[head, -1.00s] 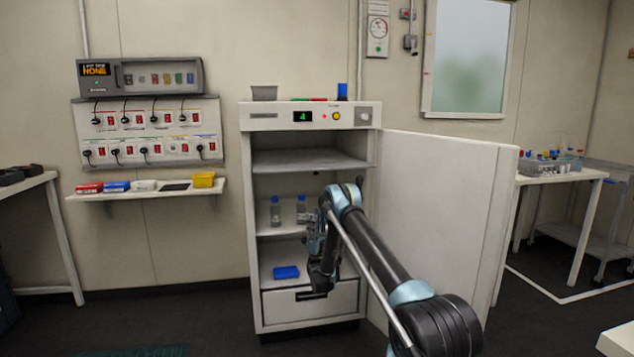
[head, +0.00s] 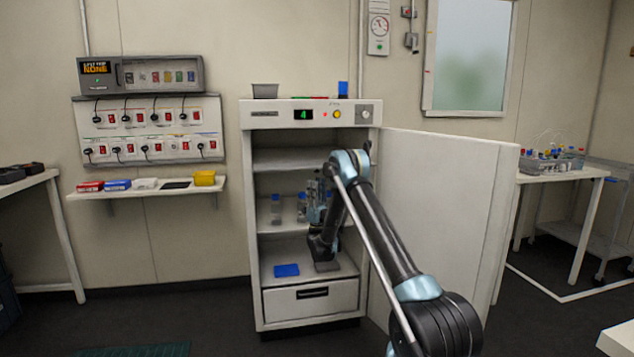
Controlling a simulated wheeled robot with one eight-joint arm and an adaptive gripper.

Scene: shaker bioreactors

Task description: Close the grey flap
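No part stands out clearly as the grey flap. A grey wall case (head: 190,88) with a see-through front hangs at the upper left; its front looks shut. The open white cabinet (head: 252,230) stands in the middle, with a greyish upper shelf panel (head: 285,160). My arm reaches into the cabinet. My gripper (head: 325,262) points down over the lower shelf, to the right of a blue flat item (head: 286,270) and apart from it. A small grey piece at its tip may be part of it. Whether its fingers are open is too small to tell.
The cabinet door (head: 440,210) stands wide open to the right of my arm. Bottles (head: 276,210) stand on the middle shelf. A drawer (head: 311,298) sits below, shut. A wall shelf (head: 150,192) with small boxes is at left.

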